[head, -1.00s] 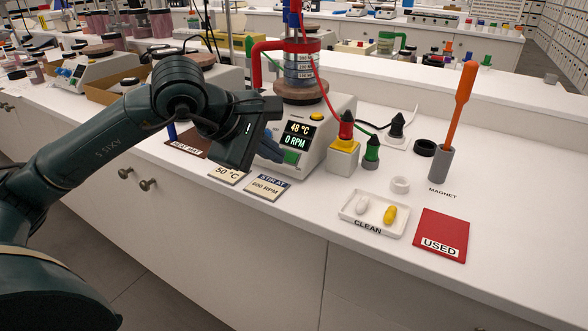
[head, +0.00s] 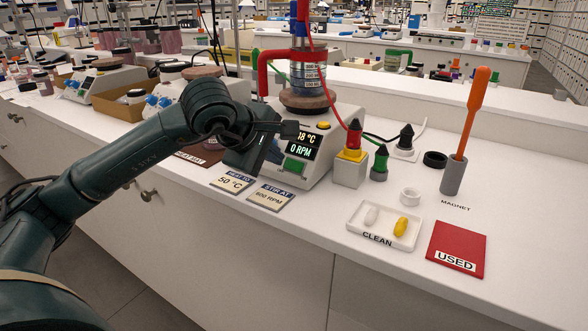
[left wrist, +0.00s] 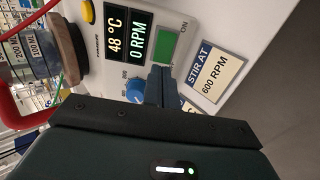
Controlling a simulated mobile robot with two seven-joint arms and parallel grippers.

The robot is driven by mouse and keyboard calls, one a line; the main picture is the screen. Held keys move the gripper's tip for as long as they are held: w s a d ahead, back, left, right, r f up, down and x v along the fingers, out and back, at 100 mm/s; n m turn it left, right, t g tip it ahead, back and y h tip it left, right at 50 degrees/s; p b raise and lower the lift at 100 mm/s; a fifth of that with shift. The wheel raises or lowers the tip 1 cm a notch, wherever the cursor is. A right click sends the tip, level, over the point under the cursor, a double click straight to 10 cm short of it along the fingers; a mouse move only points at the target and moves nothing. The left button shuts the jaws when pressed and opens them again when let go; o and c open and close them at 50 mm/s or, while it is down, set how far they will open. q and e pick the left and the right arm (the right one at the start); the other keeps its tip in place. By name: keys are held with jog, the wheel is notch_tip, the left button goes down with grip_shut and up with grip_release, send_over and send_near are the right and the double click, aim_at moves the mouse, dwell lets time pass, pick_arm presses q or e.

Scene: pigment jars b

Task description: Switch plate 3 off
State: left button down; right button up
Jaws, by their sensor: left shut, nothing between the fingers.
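Plate 3 seems to be the white hot plate (head: 322,150) in the middle of the head view, with a display (head: 302,146) of 48 °C and 0 RPM. Its green switch (head: 293,165) sits below the display; it also shows in the left wrist view (left wrist: 165,46), beside the word ON. My left gripper (head: 274,152) is at the plate's front face, just left of the switch. In the left wrist view its shut, empty fingers (left wrist: 161,76) lie by the switch and the blue knob (left wrist: 135,90). I cannot tell whether they touch it. My right gripper is out of view.
A stirred vessel stands on the plate's top (head: 305,98), with a red clamp (head: 265,70) around it. Two cards (head: 270,196) lie before the plate. To the right are a yellow-topped block (head: 350,168), a white tray (head: 384,226), a red mat (head: 456,250) and an orange-handled rod (head: 477,110).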

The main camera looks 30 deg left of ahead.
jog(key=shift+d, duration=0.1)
pick_arm(q)
jog(key=shift+w+f, duration=0.2)
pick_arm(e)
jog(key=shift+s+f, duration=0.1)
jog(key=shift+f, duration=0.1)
pick_arm(q)
jog(key=shift+w+f, duration=0.2)
jog(key=shift+w, duration=0.05)
jog(key=p+v, duration=0.1)
jog(key=v, duration=1.6)
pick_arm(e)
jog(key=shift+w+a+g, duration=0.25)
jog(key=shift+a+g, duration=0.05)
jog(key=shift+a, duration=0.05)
